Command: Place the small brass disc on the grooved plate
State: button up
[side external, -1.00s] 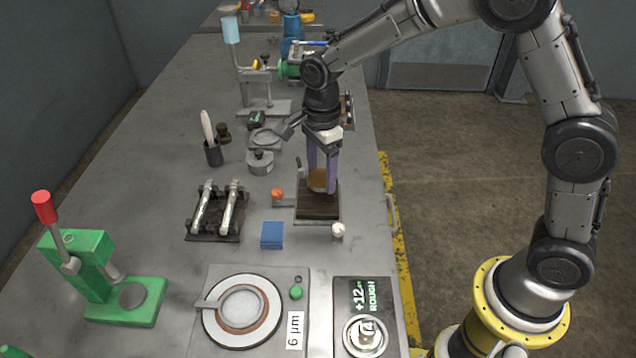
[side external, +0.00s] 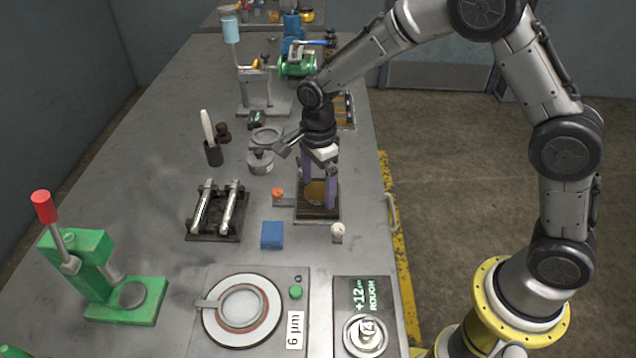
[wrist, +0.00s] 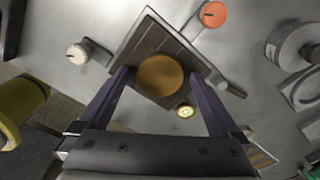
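The small brass disc (side external: 318,191) is between the fingertips of my gripper (side external: 319,200). In the wrist view the disc (wrist: 160,75) lies flat between the two purple fingers (wrist: 160,78), which are shut on its sides. It is over the dark grooved plate (side external: 318,211), very low. I cannot tell whether it touches the surface. The plate also shows in the wrist view (wrist: 146,38), set at a slant, its near part hidden by the disc and fingers.
An orange knob (side external: 278,193) stands left of the plate and a white knob (side external: 338,230) in front. A blue block (side external: 272,235), a rack with two rods (side external: 218,210) and a lidded grey pot (side external: 260,162) are nearby.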

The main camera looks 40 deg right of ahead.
aim_at(318, 190)
jog(key=shift+r, duration=0.1)
notch_tip(318, 190, up, 11)
jog(key=s+d+r+n+t, duration=0.1)
jog(key=s+d+r+n, duration=0.2)
jog(key=s+r+n, duration=0.3)
jog(key=s+d+n+t, duration=0.2)
jog(key=s+d+n, duration=0.1)
jog(key=s+n, duration=0.4)
jog(key=s+d+n+t, duration=0.2)
jog(key=s+n, duration=0.5)
jog(key=s, duration=0.6)
jog(key=shift+s+d+r+t, duration=0.2)
jog(key=shift+d+r+t, duration=0.15)
jog(key=shift+d, duration=0.1)
